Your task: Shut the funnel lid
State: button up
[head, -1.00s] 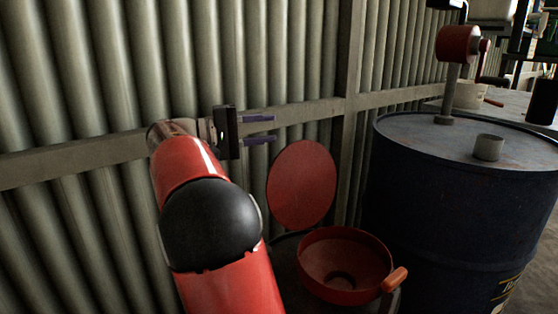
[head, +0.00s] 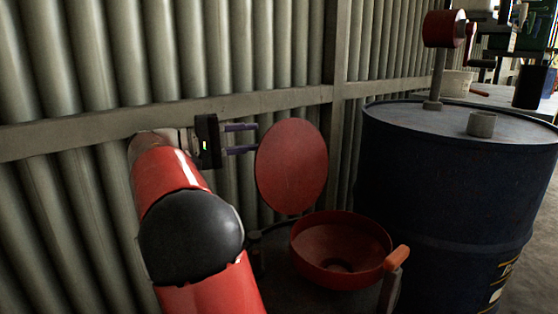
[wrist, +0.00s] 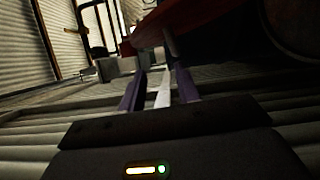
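The red funnel (head: 341,268) stands at the lower middle of the head view, with an orange handle tip at its right. Its round red lid (head: 291,167) stands open, nearly upright, at the back left of the bowl. My gripper (head: 257,139) is left of the lid, with its two purple fingers apart and pointing right toward the lid's edge. Nothing shows between the fingers. In the wrist view the fingers (wrist: 158,92) are parted, and a red surface, likely the lid (wrist: 185,20), lies just beyond them. I cannot tell whether they touch it.
A dark blue drum (head: 450,190) with a hand pump (head: 440,60) stands right of the funnel. A corrugated metal wall (head: 230,50) with a horizontal rail (head: 90,132) runs close behind my arm. A table with a white bucket (head: 456,83) is at the back right.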

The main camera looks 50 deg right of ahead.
aim_at(279, 145)
jog(key=s+d, duration=0.1)
jog(key=d, duration=0.1)
jog(key=s+d+f+b, duration=0.1)
jog(key=d, duration=0.1)
jog(key=s+d+f, duration=0.1)
jog(key=d, duration=0.1)
jog(key=shift+s+d+f+b, duration=0.15)
jog(key=shift+s+d+b, duration=0.25)
grip_shut()
